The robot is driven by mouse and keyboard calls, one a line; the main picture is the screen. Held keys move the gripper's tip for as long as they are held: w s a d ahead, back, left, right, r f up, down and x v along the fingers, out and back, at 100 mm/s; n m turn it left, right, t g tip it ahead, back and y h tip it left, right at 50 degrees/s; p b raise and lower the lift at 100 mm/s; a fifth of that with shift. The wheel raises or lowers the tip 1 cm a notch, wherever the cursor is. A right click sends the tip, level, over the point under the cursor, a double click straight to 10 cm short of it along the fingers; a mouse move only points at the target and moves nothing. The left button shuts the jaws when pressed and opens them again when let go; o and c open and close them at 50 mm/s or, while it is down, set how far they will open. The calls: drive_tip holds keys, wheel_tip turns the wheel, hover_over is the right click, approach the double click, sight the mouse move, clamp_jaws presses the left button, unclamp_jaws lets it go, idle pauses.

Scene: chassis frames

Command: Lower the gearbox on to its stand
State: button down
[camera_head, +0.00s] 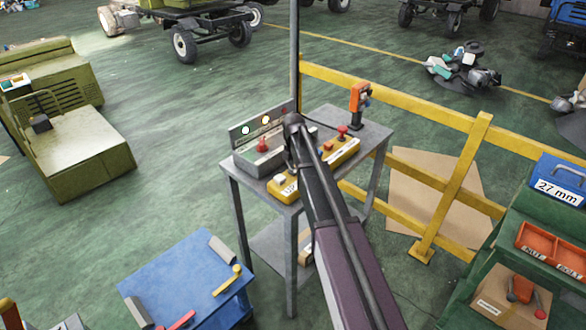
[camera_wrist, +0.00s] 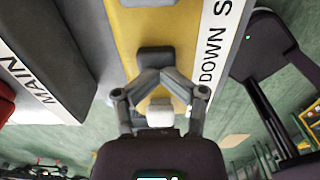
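A yellow control box (camera_head: 343,152) with buttons and a red knob lies on a grey table. In the wrist view the yellow box (camera_wrist: 122,45) carries a white label reading "DOWN S…", cut off by the edge. My gripper (camera_wrist: 160,74) is over this box, with its fingertips together beside a dark grey button (camera_wrist: 155,58); I cannot tell whether they touch it. A pale button (camera_wrist: 160,113) shows between the finger links. In the head view my arm covers the middle of the box and hides the gripper. I cannot identify the gearbox or its stand.
An orange tool (camera_head: 359,98) stands at the table's back right. A yellow railing (camera_head: 420,108) runs behind. A blue-topped bench (camera_head: 180,280) is at lower left.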

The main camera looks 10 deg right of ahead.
drive_tip(key=shift+w+r, duration=0.1)
idle(1.8)
drive_tip(key=shift+r, duration=0.1)
idle(0.5)
drive_tip(key=shift+w+r+p, duration=0.1)
drive_tip(key=shift+r+p, duration=0.45)
drive_tip(key=shift+p, duration=0.35)
drive_tip(key=r+p, duration=0.3)
drive_tip(key=shift+s+r, duration=0.2)
drive_tip(key=shift+r, duration=0.05)
wheel_tip(320, 180, up, 9)
drive_tip(key=p, duration=0.9)
drive_tip(key=shift+r+p, duration=0.15)
drive_tip(key=shift+p, duration=0.25)
